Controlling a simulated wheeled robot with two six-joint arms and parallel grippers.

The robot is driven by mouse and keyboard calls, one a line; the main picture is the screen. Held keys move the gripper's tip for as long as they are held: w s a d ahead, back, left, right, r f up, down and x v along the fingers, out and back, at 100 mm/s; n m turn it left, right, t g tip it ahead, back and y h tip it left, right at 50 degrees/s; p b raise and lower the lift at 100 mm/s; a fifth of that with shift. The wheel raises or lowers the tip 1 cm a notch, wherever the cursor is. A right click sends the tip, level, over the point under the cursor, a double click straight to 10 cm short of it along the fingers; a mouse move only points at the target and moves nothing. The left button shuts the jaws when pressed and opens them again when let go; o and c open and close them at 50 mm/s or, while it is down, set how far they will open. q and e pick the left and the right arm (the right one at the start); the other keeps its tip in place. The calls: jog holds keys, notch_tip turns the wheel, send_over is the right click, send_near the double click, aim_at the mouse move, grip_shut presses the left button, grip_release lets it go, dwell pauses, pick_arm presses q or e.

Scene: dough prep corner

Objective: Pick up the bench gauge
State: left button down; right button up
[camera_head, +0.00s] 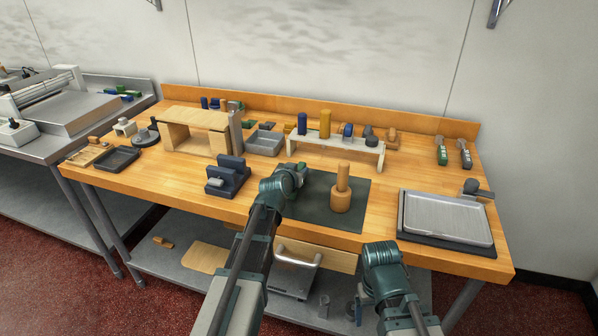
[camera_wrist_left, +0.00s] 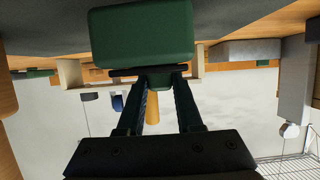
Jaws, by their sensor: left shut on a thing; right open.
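My left gripper (camera_head: 296,172) is over the left edge of the dark mat (camera_head: 310,215). In the left wrist view my left gripper (camera_wrist_left: 160,84) is shut on a dark green block (camera_wrist_left: 140,32), gripping a narrower part below its wide body. This block may be the bench gauge; I cannot tell for sure. In the head view the block is mostly hidden by the gripper. My right gripper (camera_head: 381,254) is at the table's front edge, open, with its fingertips hard to see.
A wooden peg-shaped piece (camera_head: 341,190) stands on the mat. A dark slotted block (camera_head: 228,176) is left of my left gripper. A white rack (camera_head: 340,150) stands behind the mat. A metal tray (camera_head: 447,217) lies at right. The table between mat and tray is clear.

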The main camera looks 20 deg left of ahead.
aim_at(299, 168)
pick_arm(q)
notch_tip(299, 168, up, 8)
jog(key=p, duration=0.7)
jog(key=shift+r, duration=0.1)
jog(key=shift+r+p, duration=1.9)
jog(key=shift+p, duration=0.05)
